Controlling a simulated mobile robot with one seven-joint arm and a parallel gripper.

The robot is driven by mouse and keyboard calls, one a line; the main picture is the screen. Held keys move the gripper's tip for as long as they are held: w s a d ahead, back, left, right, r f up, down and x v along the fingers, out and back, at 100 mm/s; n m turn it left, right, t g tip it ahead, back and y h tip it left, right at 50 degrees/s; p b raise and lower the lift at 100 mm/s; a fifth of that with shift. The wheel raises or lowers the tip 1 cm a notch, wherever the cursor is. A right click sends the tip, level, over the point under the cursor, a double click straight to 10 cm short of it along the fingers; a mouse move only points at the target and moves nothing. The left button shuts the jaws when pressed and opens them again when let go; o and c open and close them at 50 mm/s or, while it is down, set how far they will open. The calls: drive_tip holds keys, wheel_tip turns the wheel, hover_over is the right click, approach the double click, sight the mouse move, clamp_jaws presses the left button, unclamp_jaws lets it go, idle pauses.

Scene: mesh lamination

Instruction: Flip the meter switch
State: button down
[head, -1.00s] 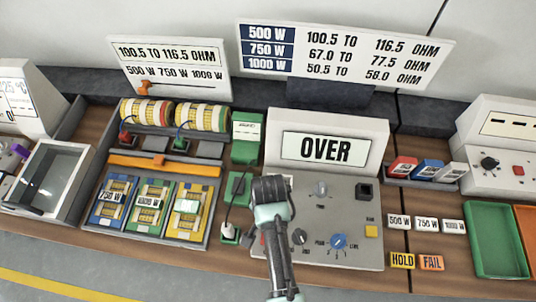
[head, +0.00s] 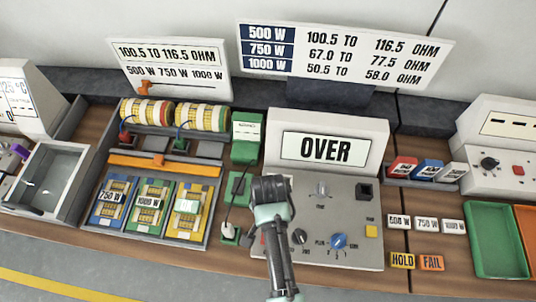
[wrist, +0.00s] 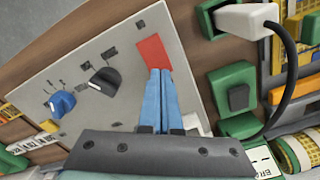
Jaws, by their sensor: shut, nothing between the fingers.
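The meter (head: 350,200) is a grey box with a sloped panel, and its raised display (head: 325,149) reads "OVER". Its panel carries a blue knob (head: 338,241), a black knob (head: 299,236) and a grey knob (head: 321,189). A red rectangular piece (wrist: 154,52) is at the panel's edge in the wrist view; which way it is tilted I cannot tell. My gripper (wrist: 159,72) is shut and empty, its blue fingertips at the lower edge of the red piece in that view. Whether they touch it is unclear. In the head view my arm hides the fingertips and the panel's left part.
A green block with a white plug and black cable (wrist: 248,18) sits beside the panel. A rack of resistor cards (head: 150,207) stands left of the meter. Power labels (head: 427,224) and a green tray (head: 496,242) lie to the right.

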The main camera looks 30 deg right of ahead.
drive_tip(key=shift+f+b, duration=0.65)
drive_tip(key=shift+f, duration=0.3)
idle(0.5)
drive_tip(key=shift+r, duration=0.1)
wheel_tip(320, 180, up, 7)
drive_tip(key=p, duration=0.7)
drive_tip(key=shift+p, duration=0.3)
